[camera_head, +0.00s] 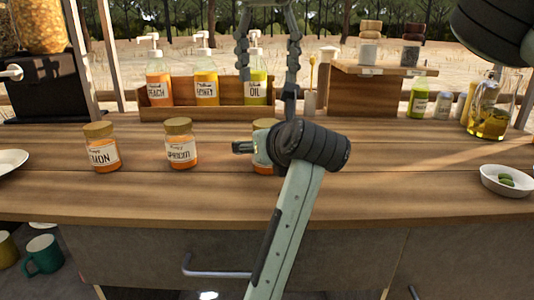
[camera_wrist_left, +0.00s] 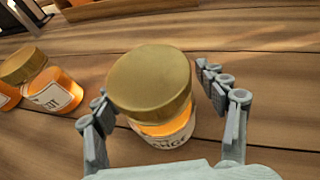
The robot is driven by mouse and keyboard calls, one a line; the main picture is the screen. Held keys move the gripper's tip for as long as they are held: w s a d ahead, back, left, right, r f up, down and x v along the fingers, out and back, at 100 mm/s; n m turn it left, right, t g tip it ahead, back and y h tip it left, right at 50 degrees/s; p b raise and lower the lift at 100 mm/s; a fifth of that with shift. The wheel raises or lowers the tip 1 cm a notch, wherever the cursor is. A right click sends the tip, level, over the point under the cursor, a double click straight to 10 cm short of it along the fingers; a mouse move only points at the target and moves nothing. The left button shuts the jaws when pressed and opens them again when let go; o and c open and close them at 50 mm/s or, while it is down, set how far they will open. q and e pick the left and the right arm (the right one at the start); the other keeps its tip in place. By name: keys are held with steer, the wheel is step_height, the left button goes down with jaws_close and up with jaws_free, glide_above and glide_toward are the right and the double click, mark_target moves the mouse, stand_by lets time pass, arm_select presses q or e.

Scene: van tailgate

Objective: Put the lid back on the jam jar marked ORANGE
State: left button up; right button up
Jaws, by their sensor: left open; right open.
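An orange-filled jar (camera_wrist_left: 165,128) with a gold lid (camera_wrist_left: 150,80) stands between the fingers of my left gripper (camera_wrist_left: 153,88) in the left wrist view. Its label is only partly readable, apparently ending in "NGE". The lid sits over the jar's mouth; I cannot tell whether it is fully seated. The left gripper is open, one finger close to the lid's left side and a gap on the right. In the head view my left wrist hides most of this jar; its lid top (camera_head: 266,123) shows. My right gripper (camera_head: 268,85) hangs open and empty behind it.
A jar apparently marked LEMON (camera_head: 101,148) and an APRICOT jar (camera_head: 180,146), both lidded, stand to the left. A wooden rack (camera_head: 200,113) with sauce bottles is behind. An olive bowl (camera_head: 506,181) is at right. The counter's right middle is clear.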

arm_select(q)
steer(key=shift+w, duration=0.1)
steer(key=shift+c, duration=0.3)
jaws_close()
stand_by(0.7)
